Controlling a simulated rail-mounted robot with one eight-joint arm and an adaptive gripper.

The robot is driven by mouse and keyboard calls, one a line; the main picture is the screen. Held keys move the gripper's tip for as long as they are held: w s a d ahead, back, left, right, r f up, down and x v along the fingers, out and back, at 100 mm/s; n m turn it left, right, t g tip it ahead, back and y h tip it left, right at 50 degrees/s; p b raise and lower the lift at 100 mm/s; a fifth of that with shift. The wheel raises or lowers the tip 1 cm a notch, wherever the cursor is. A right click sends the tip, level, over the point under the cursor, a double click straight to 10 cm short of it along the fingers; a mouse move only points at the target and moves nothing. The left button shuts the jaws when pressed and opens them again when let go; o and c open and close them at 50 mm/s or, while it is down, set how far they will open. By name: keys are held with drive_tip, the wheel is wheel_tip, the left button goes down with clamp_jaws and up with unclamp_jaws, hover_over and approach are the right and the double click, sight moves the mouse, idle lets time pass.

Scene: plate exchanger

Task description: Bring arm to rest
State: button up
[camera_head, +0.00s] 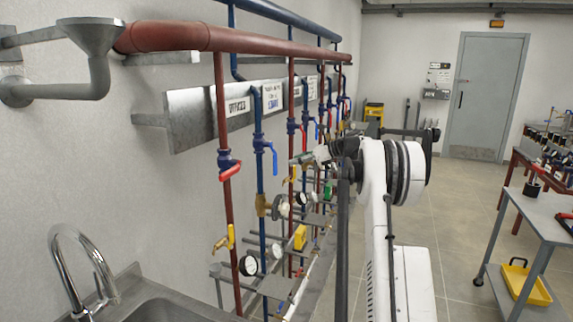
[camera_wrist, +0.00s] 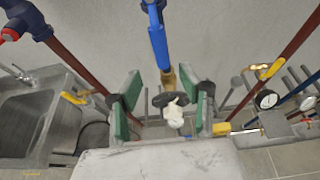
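My gripper (camera_head: 302,159) is raised in front of the pipe rack in the head view, at the end of my white arm. In the wrist view my gripper (camera_wrist: 162,100) is open, its two green-padded fingers well apart. A long blue valve handle or pipe piece (camera_wrist: 158,45) and a brass fitting (camera_wrist: 168,78) show between and beyond the fingers. A white knob with a dark wheel (camera_wrist: 174,112) also shows in the gap. The fingers do not visibly grip anything; I cannot tell how close they are to these parts.
Red and blue vertical pipes with valves and gauges (camera_head: 248,265) line the left wall. A steel sink (camera_head: 150,300) with a tap (camera_head: 75,250) is at lower left. A grey trolley (camera_head: 535,215) with a yellow tray (camera_head: 525,282) stands right. The floor (camera_head: 455,225) between is clear.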

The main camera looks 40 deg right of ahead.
drive_tip(key=shift+v, duration=0.9)
drive_tip(key=s+a+r+n+g+b, duration=0.1)
drive_tip(key=s+a+r+n, duration=0.2)
drive_tip(key=a, duration=0.6)
drive_tip(key=a+r+n+h+b, duration=0.1)
drive_tip(key=a+r+n, duration=0.3)
drive_tip(key=a, duration=0.6)
drive_tip(key=s+a+r+n+g+b, duration=0.1)
drive_tip(key=s+a+r+n, duration=0.15)
drive_tip(key=a+n, duration=0.45)
drive_tip(key=s+a+f+n+g+h+p, duration=0.1)
drive_tip(key=s+a+n, duration=0.2)
drive_tip(key=s+a, duration=0.45)
drive_tip(key=s+a+f+n+g+h, duration=0.15)
drive_tip(key=s+a, duration=0.35)
drive_tip(key=a, duration=0.6)
drive_tip(key=s+a+f+n+h, duration=0.1)
drive_tip(key=s+a+f+n, duration=0.2)
drive_tip(key=s, duration=0.4)
drive_tip(key=s+a+f+n+h+p, duration=0.1)
drive_tip(key=s+a+f+n, duration=0.2)
drive_tip(key=s+f+n, duration=0.2)
drive_tip(key=s+a+f+n+h+p, duration=0.1)
drive_tip(key=s+a+f+n, duration=0.2)
drive_tip(key=s+f, duration=0.3)
drive_tip(key=s+n, duration=0.1)
drive_tip(key=s, duration=0.4)
drive_tip(key=shift+s+a, duration=0.2)
drive_tip(key=shift+a, duration=0.1)
